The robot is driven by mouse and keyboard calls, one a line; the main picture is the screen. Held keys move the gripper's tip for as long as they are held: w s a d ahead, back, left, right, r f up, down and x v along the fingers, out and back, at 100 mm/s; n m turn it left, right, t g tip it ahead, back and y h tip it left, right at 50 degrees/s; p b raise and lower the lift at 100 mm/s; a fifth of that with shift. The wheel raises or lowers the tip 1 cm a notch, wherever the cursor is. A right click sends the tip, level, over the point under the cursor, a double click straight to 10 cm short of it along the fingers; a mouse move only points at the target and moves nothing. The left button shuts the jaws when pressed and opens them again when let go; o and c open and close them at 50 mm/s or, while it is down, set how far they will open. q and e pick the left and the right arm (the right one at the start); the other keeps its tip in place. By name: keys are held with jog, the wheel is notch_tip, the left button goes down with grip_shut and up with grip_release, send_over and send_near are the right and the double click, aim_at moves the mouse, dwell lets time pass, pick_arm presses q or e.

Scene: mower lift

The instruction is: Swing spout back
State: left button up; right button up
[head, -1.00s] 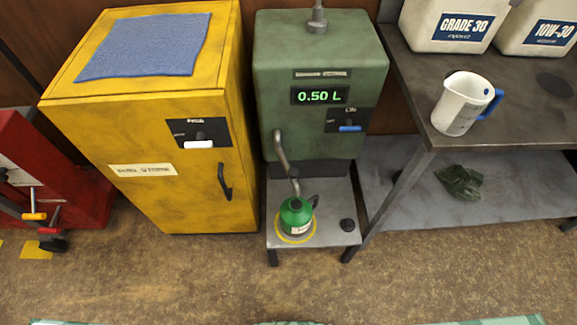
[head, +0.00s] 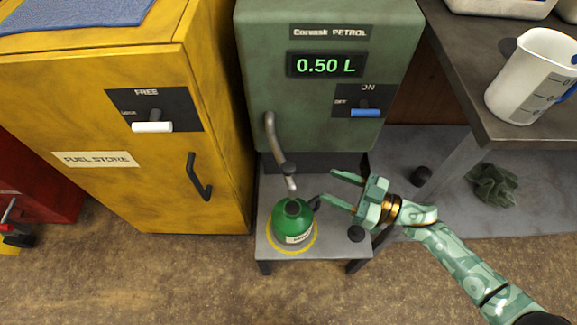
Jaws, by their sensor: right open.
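The grey curved spout (head: 272,138) hangs from the front of the green petrol dispenser (head: 325,110). Its pale tip (head: 291,183) points down just above the open neck of a green can (head: 292,224) in this view. The can stands upright on the yellow ring of the metal stand (head: 336,190). My right gripper (head: 331,185) is open and empty, reaching in from the right. Its fingers point left, to the right of the spout tip and the can's dark side spout (head: 314,202), apart from the grey spout. My left gripper is out of view.
The dispenser display (head: 326,65) reads 0.50 L, above a blue-handled ON/OFF switch (head: 366,112). A yellow fuel cabinet (head: 90,190) stands close on the left. A bench (head: 470,90) with a white jug (head: 527,75) is on the right. The floor in front is clear.

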aim_at(288, 169)
jog(key=b+x, duration=0.1)
jog(key=x, duration=0.2)
jog(key=b+x, duration=0.1)
jog(key=x, duration=0.7)
jog(key=shift+w+a+f+b, duration=0.1)
jog(key=shift+a+f+b, duration=0.05)
jog(key=shift+f+b, duration=0.2)
jog(key=shift+w+a+r, duration=0.15)
jog(key=shift+w+a, duration=0.05)
jog(key=shift+a, duration=0.25)
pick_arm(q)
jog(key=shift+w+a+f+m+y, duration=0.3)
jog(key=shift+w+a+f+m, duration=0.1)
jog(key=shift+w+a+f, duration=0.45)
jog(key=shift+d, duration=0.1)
